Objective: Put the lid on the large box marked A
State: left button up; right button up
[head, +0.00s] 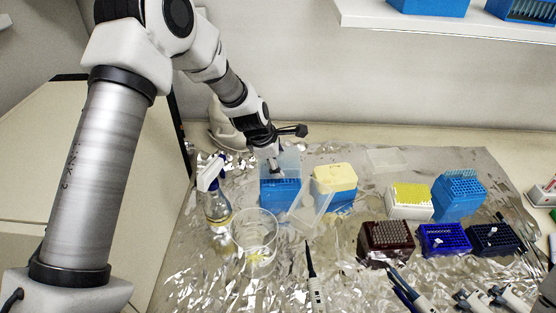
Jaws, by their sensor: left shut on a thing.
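My left gripper (274,168) reaches down from above and is shut on a clear, bluish lid (291,160). The lid is over the blue tip box (281,196) left of centre; I cannot tell whether it touches the box. The gripper hides part of the lid and of the box's far side. No letter A is readable on any box. A second large blue box with a pale yellow top (335,178) stands just to the right. My right gripper is not in view.
A spray bottle (216,203) and a clear beaker (255,243) stand in front left of the blue box. A clear panel (316,209) leans between the two boxes. Several racks, including a dark red one (386,238), stand at right on the foil (350,285). Pipettes lie in front.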

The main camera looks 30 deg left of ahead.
pick_arm(q)
jog(key=shift+s+d+f+b, duration=0.15)
jog(key=shift+f+b, duration=0.15)
jog(key=shift+f, duration=0.15)
jog(key=shift+s+d+f+b, duration=0.15)
jog(key=shift+f+b, duration=0.1)
jog(key=shift+f, duration=0.15)
jog(key=shift+w+f, duration=0.1)
jog(key=shift+f, duration=0.2)
jog(key=shift+w+a+f+b, duration=0.15)
jog(key=shift+f+b, duration=0.15)
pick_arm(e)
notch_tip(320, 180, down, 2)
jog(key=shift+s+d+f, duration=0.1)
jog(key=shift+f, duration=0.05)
pick_arm(q)
jog(key=shift+r, duration=0.2)
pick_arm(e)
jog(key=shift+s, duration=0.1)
pick_arm(q)
jog(key=shift+r+p, duration=0.45)
jog(key=shift+p, duration=0.2)
jog(key=shift+r+p, duration=0.8)
jog(key=shift+r, duration=0.05)
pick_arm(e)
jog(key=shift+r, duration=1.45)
pick_arm(q)
jog(key=shift+f, duration=0.1)
